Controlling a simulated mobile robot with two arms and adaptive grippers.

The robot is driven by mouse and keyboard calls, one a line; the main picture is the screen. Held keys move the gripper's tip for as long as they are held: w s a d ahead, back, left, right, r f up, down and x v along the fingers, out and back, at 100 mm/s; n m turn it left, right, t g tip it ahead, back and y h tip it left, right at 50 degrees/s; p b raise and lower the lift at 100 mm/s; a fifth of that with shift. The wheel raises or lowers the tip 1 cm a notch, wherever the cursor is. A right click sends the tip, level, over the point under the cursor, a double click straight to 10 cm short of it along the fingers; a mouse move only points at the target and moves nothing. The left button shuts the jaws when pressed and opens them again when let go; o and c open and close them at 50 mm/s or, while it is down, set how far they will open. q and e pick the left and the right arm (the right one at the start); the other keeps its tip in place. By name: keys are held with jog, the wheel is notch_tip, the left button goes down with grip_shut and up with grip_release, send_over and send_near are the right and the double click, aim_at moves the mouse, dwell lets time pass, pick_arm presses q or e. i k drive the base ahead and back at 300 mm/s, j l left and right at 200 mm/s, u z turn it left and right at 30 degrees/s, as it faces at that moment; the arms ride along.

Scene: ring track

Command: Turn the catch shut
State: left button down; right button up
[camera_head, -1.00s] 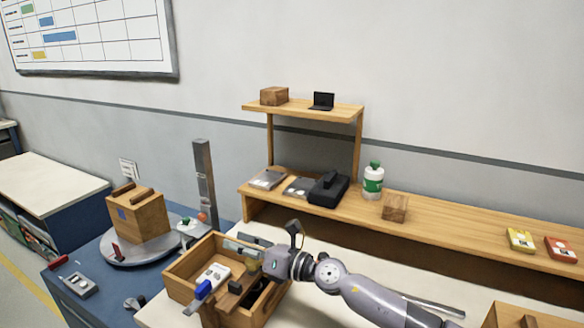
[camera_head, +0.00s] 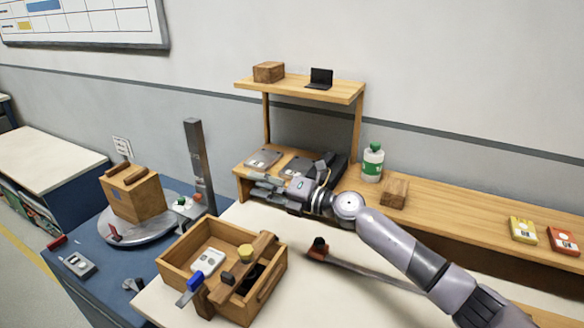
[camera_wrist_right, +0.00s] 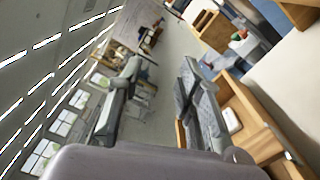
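My right gripper (camera_head: 258,188) is open and empty. It is in the air in front of the wooden shelf, up and right of an open wooden box (camera_head: 175,262); in the right wrist view its fingers (camera_wrist_right: 160,105) are spread wide apart. A wooden bar (camera_head: 262,246) lies across the box, with a yellow knob (camera_head: 245,252) and a small black block (camera_head: 228,278) by it. A red piece (camera_head: 115,233) stands at the edge of the round turntable (camera_head: 130,238). I cannot tell which part is the catch. My left gripper is not in view.
A white card (camera_head: 208,261) and a blue-handled piece (camera_head: 194,283) are at the box. A bottle (camera_head: 372,163) and wooden block (camera_head: 394,193) stand on the shelf.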

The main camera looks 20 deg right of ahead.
aim_at(195, 283)
jog(key=i+l, duration=0.2)
jog(key=l, duration=0.15)
jog(key=k+j, duration=0.15)
jog(key=k, duration=0.35)
jog(key=k+j, duration=0.2)
jog(key=k, duration=0.25)
jog(key=k+j, duration=0.15)
jog(key=k, duration=0.35)
jog(key=k+j, duration=0.2)
jog(key=k, duration=0.3)
